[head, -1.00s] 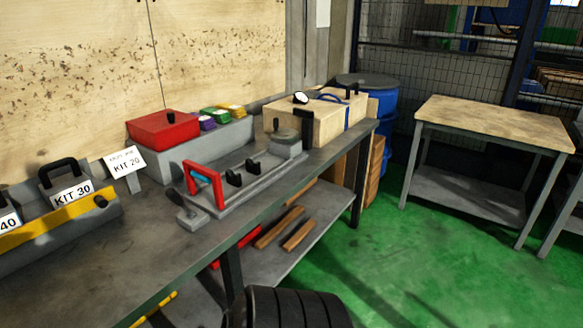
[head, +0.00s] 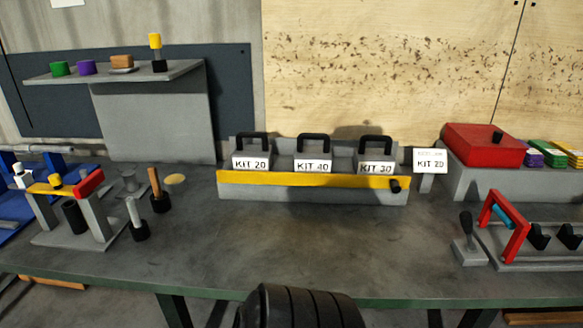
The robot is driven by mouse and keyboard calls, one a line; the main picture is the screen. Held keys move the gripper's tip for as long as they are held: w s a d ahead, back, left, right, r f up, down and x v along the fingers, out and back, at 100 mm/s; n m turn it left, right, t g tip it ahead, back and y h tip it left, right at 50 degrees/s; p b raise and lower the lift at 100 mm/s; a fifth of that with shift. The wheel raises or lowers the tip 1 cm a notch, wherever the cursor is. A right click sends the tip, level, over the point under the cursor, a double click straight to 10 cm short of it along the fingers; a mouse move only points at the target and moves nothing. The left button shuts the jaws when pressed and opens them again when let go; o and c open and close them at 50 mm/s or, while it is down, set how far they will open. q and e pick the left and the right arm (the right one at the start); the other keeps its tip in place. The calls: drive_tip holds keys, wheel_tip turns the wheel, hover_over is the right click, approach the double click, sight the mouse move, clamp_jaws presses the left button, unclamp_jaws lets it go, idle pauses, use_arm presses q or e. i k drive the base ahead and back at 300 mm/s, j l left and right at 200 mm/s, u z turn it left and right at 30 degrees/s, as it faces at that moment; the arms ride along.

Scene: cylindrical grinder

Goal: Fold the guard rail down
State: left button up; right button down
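The yellow guard rail (head: 310,180) runs level across the front of a grey rack (head: 312,193) near the middle of the bench. It stands upright in front of the lower part of the kits, and a black knob (head: 395,186) sits at its right end. Behind it are three grey kit boxes with black handles, labelled KIT 20 (head: 251,163), KIT 40 (head: 313,164) and KIT 30 (head: 376,166) from left to right. Neither of my grippers is in view.
A KIT 20 sign (head: 430,161) stands right of the rack. Further right are a red box (head: 490,145) and a fixture with a red frame (head: 507,225). At left are a small stand (head: 80,225) and upright tools. The bench top (head: 300,245) before the rack is clear.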

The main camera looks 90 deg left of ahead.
sight(395, 183)
drive_tip(key=u, duration=2.65)
